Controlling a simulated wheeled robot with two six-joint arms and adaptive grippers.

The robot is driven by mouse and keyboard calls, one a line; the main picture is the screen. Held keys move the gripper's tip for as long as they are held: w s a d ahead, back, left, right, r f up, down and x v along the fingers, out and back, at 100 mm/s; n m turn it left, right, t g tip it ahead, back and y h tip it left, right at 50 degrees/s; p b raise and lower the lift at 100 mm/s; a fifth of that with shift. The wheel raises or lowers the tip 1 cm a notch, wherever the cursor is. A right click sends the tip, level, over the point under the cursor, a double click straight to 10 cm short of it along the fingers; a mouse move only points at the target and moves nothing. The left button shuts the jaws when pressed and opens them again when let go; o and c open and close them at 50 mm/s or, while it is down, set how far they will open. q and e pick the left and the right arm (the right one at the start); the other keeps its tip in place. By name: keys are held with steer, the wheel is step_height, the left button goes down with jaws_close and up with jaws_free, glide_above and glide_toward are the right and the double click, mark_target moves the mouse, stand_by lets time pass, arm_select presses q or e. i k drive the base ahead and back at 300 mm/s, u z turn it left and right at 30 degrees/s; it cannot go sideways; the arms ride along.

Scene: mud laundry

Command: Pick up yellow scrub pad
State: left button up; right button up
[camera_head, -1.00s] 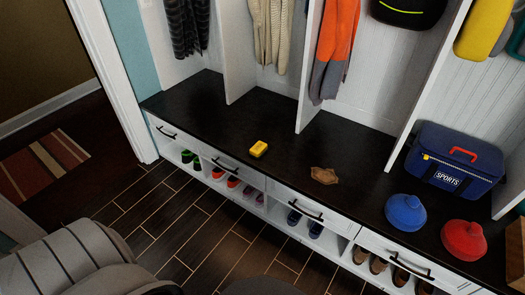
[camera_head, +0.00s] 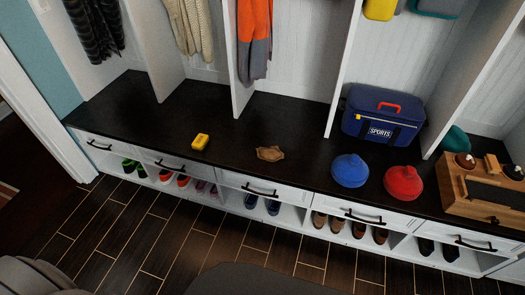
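The yellow scrub pad (camera_head: 200,142) lies on the dark bench top (camera_head: 300,131), left of centre and close to its front edge. Nothing touches it. A brown, leaf-shaped flat thing (camera_head: 270,153) lies to its right on the same bench. Neither of my grippers shows in the head view, so I cannot see whether they are open or shut.
A blue beanie-like thing (camera_head: 350,170), a red one (camera_head: 403,183), a blue sports bag (camera_head: 382,117) and a wooden box (camera_head: 485,195) occupy the right of the bench. Coats hang behind. Shoes fill cubbies below the drawers. The wood floor (camera_head: 180,245) in front is mostly clear.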

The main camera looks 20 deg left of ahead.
mark_target(199, 144)
steer(key=u, duration=2.35)
steer(key=i, duration=2.2)
steer(key=z, duration=1)
